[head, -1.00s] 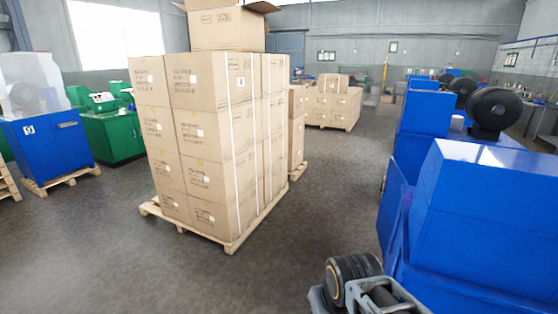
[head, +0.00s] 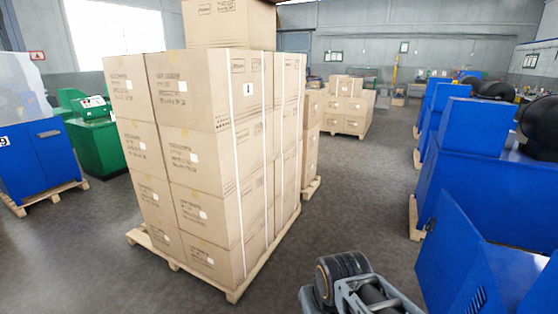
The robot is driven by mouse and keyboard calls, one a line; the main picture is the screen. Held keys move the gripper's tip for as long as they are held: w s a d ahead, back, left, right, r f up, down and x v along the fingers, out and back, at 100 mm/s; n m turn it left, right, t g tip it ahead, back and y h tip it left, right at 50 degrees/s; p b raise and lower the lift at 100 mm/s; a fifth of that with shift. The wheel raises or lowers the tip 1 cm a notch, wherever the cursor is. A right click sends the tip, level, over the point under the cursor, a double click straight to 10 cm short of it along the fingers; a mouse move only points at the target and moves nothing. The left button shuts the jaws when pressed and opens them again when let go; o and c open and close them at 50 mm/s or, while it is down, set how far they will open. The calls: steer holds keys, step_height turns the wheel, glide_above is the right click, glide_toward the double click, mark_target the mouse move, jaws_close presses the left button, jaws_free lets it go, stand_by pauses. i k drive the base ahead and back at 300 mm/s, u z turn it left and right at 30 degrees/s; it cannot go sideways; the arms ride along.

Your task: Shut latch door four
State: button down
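Blue machines stand in a row along the right side. The nearest full one (head: 480,185) has a tall blue back and a black round part on top. No latch shows clearly. Part of my own arm shows at the bottom, right of centre; my gripper's fingers are not in view.
A pallet (head: 165,258) stacked with tall cartons (head: 200,160) stands left of centre. More cartons (head: 345,105) are behind it. A blue cabinet (head: 35,160) and green machines (head: 95,140) stand at the left. The floor aisle (head: 370,200) between cartons and blue machines is clear.

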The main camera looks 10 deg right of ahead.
mark_target(449, 249)
steer(key=z, duration=0.3)
steer(key=i, duration=0.75)
steer(key=z, duration=0.8)
steer(key=i, duration=1.9)
steer(key=z, duration=0.05)
